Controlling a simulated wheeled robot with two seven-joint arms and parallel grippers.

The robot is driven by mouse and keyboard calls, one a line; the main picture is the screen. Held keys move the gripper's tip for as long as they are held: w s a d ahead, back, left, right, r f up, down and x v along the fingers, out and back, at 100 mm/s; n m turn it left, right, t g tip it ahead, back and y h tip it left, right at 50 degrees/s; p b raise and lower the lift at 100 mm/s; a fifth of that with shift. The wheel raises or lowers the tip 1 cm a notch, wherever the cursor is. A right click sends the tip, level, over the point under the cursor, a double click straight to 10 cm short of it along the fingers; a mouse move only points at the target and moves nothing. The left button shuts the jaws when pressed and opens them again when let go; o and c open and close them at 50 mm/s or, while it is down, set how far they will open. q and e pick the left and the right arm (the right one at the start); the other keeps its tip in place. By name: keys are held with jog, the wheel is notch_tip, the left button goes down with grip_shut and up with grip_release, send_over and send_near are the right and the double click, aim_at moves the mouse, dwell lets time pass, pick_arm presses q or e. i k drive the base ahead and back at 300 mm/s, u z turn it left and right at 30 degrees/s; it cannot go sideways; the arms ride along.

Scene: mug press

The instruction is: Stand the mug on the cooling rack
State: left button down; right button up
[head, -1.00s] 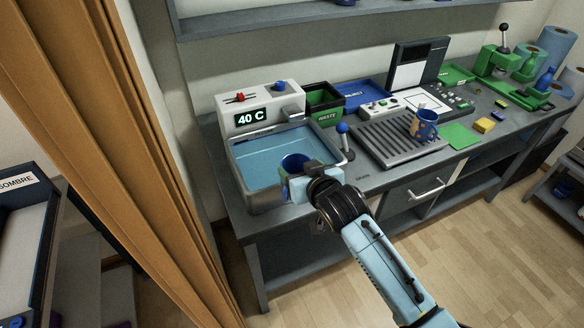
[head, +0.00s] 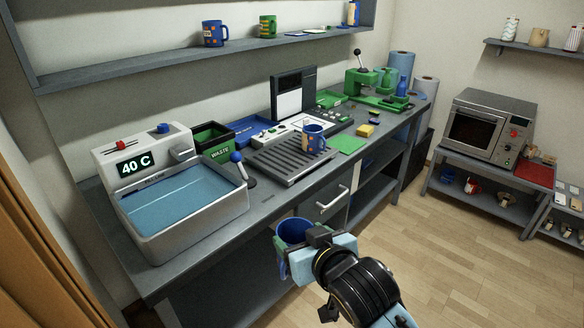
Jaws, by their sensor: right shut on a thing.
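My right gripper (head: 318,246) is shut on a blue mug (head: 294,232) with a green part on its outside. It holds the mug with the opening facing up, in front of the bench's front edge. The gripper hides part of the mug. The cooling rack (head: 272,168), a grey ridged tray, lies on the bench beyond the mug. Another blue mug (head: 312,138) with orange marks stands on the rack's right part. My left gripper is not in view.
A water basin (head: 180,203) showing 40 C stands on the bench's left. A blue-knobbed lever (head: 237,158) rises between basin and rack. A green mat (head: 348,144) and yellow sponge (head: 365,131) lie right of the rack. A microwave (head: 486,129) stands at right.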

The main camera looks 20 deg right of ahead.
aim_at(269, 161)
jog(key=u, duration=0.6)
jog(key=k, duration=0.15)
jog(key=z, duration=1.6)
jog(key=i, duration=1)
jog(key=u, duration=0.5)
jog(key=i, duration=0.65)
jog(key=u, duration=0.6)
